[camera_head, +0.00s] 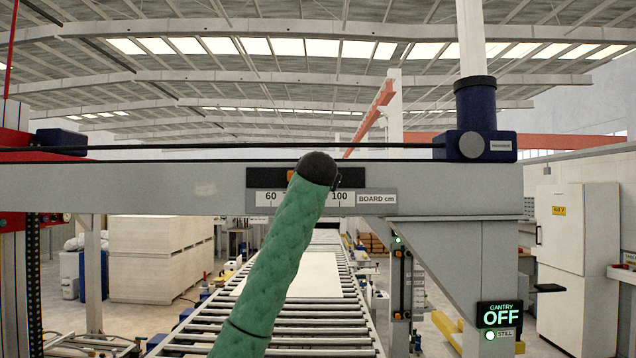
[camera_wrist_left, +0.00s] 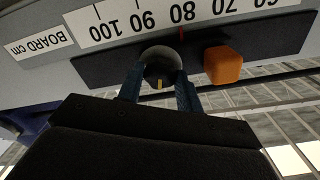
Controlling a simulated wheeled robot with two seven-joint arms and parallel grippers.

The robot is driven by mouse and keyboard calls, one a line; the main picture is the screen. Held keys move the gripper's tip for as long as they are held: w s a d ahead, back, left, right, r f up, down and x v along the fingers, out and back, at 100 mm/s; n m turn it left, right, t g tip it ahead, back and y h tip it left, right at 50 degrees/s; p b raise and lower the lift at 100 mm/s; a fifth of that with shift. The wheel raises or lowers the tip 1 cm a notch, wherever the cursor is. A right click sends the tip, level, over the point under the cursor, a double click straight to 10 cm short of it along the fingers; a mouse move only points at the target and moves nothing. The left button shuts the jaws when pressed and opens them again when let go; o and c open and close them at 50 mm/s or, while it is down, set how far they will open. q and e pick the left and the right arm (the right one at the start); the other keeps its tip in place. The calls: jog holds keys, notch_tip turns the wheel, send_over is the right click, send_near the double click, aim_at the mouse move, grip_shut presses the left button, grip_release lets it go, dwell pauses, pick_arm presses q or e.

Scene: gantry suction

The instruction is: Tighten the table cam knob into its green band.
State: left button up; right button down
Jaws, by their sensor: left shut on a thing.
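In the left wrist view a dark round knob (camera_wrist_left: 160,62) with a short yellow mark on its lower edge sits on a black rail plate. My left gripper (camera_wrist_left: 160,92) is shut on it, one blue finger on each side. No green band is visible around the knob, and no label shows it as the table cam knob. In the head view my green-sleeved arm rises to the gantry beam, and its dark wrist hides the knob and fingers. My right gripper is in neither view.
An orange block (camera_wrist_left: 222,65) sits on the plate beside the knob. A BOARD cm scale (camera_head: 376,198) with a red line near 80 runs along the beam (camera_head: 120,185). A roller conveyor (camera_head: 330,335) lies below. A sign (camera_head: 499,314) reads GANTRY OFF, STILL.

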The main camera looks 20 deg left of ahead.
pick_arm(q)
jog(key=shift+r, duration=0.1)
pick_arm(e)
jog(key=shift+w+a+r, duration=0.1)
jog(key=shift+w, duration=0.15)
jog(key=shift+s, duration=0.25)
pick_arm(q)
jog(key=o, duration=1)
jog(key=shift+d, duration=0.1)
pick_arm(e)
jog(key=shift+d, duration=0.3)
pick_arm(q)
jog(key=shift+b+v, duration=2.35)
jog(key=shift+v, duration=1.6)
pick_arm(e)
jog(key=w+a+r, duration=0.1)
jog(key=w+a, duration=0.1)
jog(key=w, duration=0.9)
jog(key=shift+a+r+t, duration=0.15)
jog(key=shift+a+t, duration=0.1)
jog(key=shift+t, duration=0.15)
